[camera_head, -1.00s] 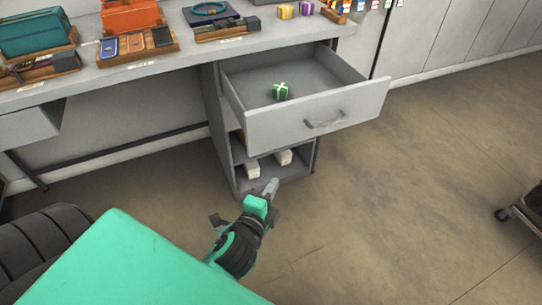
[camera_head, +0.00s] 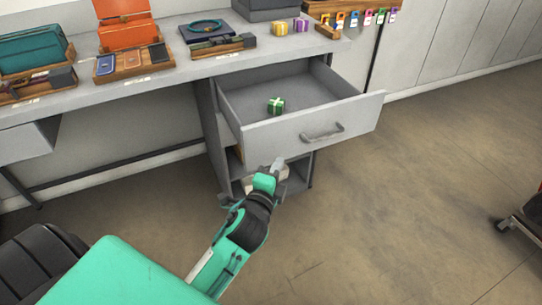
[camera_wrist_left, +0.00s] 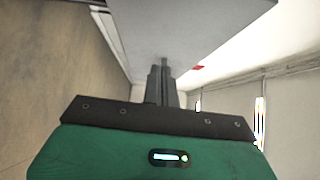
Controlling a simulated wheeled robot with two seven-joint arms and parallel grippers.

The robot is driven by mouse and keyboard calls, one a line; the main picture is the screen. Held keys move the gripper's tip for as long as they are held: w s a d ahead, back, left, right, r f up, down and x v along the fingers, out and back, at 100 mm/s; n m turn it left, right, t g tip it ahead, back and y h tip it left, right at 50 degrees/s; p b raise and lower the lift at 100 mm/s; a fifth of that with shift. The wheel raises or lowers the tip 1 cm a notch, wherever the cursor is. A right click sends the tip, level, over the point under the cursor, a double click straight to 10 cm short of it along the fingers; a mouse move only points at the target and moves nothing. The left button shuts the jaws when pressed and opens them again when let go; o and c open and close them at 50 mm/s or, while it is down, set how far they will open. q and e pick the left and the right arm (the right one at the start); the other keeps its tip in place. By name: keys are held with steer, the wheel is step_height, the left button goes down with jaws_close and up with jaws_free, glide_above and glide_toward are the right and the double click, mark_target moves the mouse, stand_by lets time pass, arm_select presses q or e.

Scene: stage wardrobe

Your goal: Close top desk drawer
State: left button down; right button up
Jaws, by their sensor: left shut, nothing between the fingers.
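The top desk drawer (camera_head: 300,135) is pulled well out of the grey desk, with a bar handle (camera_head: 322,132) on its front. My left gripper (camera_head: 278,166) is shut and empty, just in front of and below the drawer front's lower edge. In the left wrist view, the shut fingers (camera_wrist_left: 160,82) point toward a large grey panel (camera_wrist_left: 190,35), which seems to be the drawer front. I cannot tell whether they touch it. My right gripper is not in view.
The desk top (camera_head: 180,75) holds trays, an orange case (camera_head: 127,35), and yellow and purple gift boxes. An open shelf (camera_head: 295,180) lies below the drawer, partly hidden by my arm. A wheeled cart (camera_head: 522,222) stands at the right edge. The floor between is clear.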

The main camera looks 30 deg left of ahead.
mark_target(276, 146)
arm_select(q)
steer(key=shift+w+a, duration=1.4)
steer(key=shift+a, duration=0.2)
steer(key=shift+a, duration=0.1)
